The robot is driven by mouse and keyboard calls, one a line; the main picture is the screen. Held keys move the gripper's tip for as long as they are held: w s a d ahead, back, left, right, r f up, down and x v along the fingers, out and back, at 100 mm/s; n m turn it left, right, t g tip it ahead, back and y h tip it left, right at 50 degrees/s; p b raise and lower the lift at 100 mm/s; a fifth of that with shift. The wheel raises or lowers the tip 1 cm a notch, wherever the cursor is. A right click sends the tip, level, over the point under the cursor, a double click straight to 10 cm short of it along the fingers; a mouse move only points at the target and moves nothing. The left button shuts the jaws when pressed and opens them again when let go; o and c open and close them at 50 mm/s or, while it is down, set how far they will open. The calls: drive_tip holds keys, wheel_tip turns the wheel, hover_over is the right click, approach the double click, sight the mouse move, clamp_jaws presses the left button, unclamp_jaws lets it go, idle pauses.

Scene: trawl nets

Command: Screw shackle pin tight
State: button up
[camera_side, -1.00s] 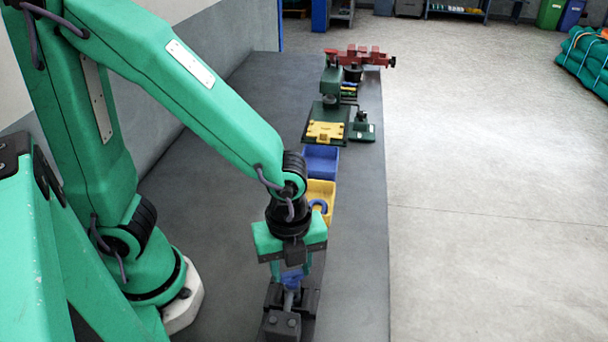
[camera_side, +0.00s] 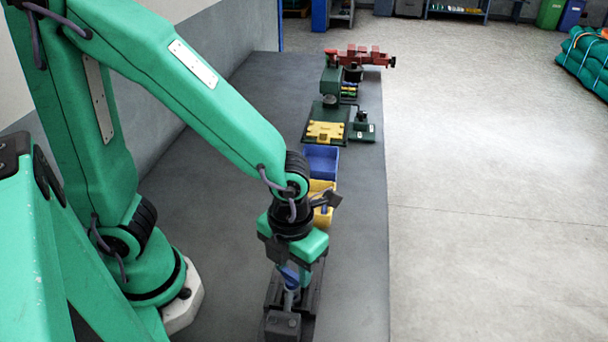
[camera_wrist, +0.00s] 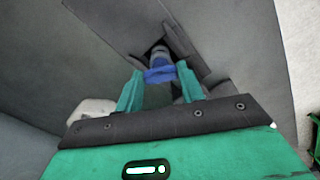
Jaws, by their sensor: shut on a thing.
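The shackle pin (camera_side: 289,273) shows as a blue piece above a grey metal part in the dark vise (camera_side: 283,324). My gripper (camera_side: 289,280) points down over the vise and is shut on the blue piece. In the wrist view, the blue piece (camera_wrist: 160,75) sits between the two green fingers of my gripper (camera_wrist: 160,88). A grey rounded part shows just beyond it. The fingers and vise hide most of the shackle, and I cannot see how deep the pin sits.
Farther back are a green machine with a yellow plate (camera_side: 326,132) and a red tool (camera_side: 359,57). The bench is clear on the left.

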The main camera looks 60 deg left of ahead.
sight(294, 273)
drive_tip(key=m, duration=0.3)
drive_tip(key=shift+d+r+m, duration=0.1)
drive_tip(key=shift+m, duration=2.2)
drive_tip(key=o, duration=1)
drive_tip(key=shift+r, duration=0.1)
drive_tip(key=shift+r, duration=3.8)
